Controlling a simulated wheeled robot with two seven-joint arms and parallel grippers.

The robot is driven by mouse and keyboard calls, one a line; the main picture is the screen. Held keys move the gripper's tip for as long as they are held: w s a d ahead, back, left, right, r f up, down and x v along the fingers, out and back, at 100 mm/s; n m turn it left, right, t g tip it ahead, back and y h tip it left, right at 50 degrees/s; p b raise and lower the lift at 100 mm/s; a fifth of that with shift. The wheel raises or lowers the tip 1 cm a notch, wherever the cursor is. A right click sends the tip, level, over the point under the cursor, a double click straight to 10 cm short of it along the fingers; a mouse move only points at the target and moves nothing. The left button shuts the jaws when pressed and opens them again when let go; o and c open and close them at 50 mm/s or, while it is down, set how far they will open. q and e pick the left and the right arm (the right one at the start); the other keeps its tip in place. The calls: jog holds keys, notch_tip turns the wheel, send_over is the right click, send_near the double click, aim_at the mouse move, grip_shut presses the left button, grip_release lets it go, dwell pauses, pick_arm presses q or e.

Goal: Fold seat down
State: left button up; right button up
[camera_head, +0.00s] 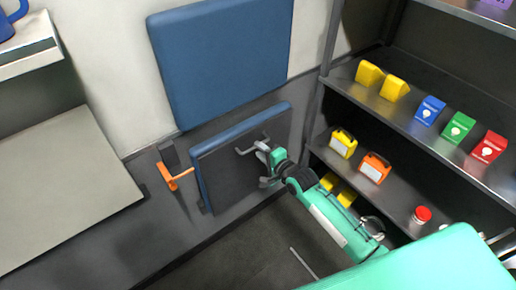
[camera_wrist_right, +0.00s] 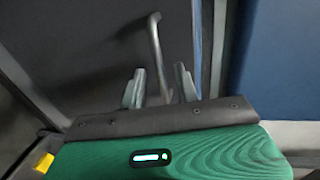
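The seat (camera_head: 240,160) is a dark panel with a blue cushion edge. It stands folded up against the wall, tilted slightly, below the blue backrest (camera_head: 222,58). A grey bar handle (camera_head: 244,151) sticks out from its dark face; it also shows in the right wrist view (camera_wrist_right: 156,45). My right gripper (camera_head: 264,163) is at the handle's right end. In the right wrist view its two fingers (camera_wrist_right: 160,87) are apart, with the handle's bar between them and gaps on both sides. Whether a finger touches the bar is unclear. My left gripper is not in view.
An orange lever (camera_head: 174,177) sticks out from the wall left of the seat. A shelf rack (camera_head: 400,119) with coloured boxes and cases stands close on the right. A grey worktop (camera_head: 62,190) is at the left. The floor (camera_head: 262,255) below the seat is clear.

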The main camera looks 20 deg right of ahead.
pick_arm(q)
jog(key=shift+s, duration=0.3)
pick_arm(e)
jog(key=shift+x, duration=1.05)
grip_shut()
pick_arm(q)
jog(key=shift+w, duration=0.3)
pick_arm(e)
jog(key=shift+f, duration=0.1)
jog(key=shift+s, duration=0.1)
